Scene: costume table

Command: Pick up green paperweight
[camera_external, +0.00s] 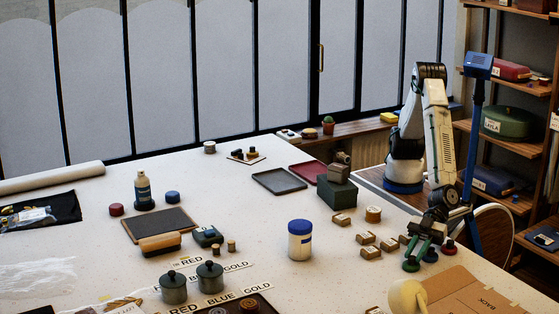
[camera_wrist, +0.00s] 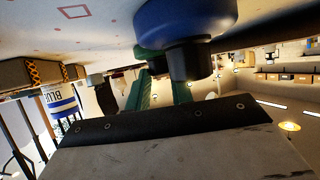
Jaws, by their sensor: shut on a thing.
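The green paperweight (camera_external: 411,265) is a small rounded piece at the right of the table in the external view.
A red paperweight (camera_external: 449,246) stands close on the right. Several small tan boxes (camera_external: 368,238) lie to the left. A white jar with a blue lid (camera_external: 300,240) stands farther left. Cardboard (camera_external: 465,292) and a cream rounded thing (camera_external: 405,296) are at the front.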

